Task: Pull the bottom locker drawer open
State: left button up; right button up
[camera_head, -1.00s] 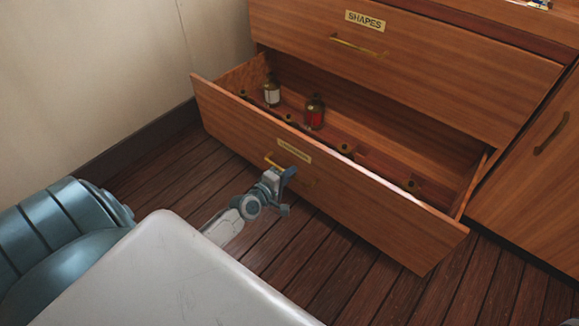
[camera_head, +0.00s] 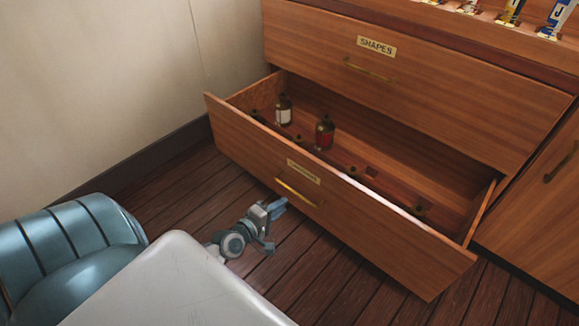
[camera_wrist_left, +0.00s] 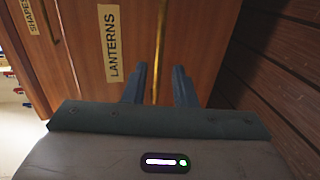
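The bottom locker drawer (camera_head: 350,213) stands pulled well out, with its inside showing. Its brass bar handle (camera_head: 298,193) is on the front, below a small label; in the left wrist view the label (camera_wrist_left: 114,42) reads LANTERNS and the handle (camera_wrist_left: 160,45) runs up the picture. My left gripper (camera_head: 277,222) is in front of the drawer, apart from the handle. In the left wrist view its two fingers (camera_wrist_left: 159,85) are spread, one on each side of the handle's line, with nothing held. My right gripper is not in view.
Inside the drawer are a white-labelled bottle (camera_head: 284,110) and a red-labelled bottle (camera_head: 325,132), standing. A shut drawer marked SHAPES (camera_head: 376,47) is above. A cabinet door (camera_head: 545,190) is at right, a pale wall (camera_head: 100,80) at left. Plank floor (camera_head: 185,195) is clear in front.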

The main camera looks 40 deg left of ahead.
pick_arm(q)
jog(key=shift+v, duration=1.05)
jog(key=shift+r, duration=0.1)
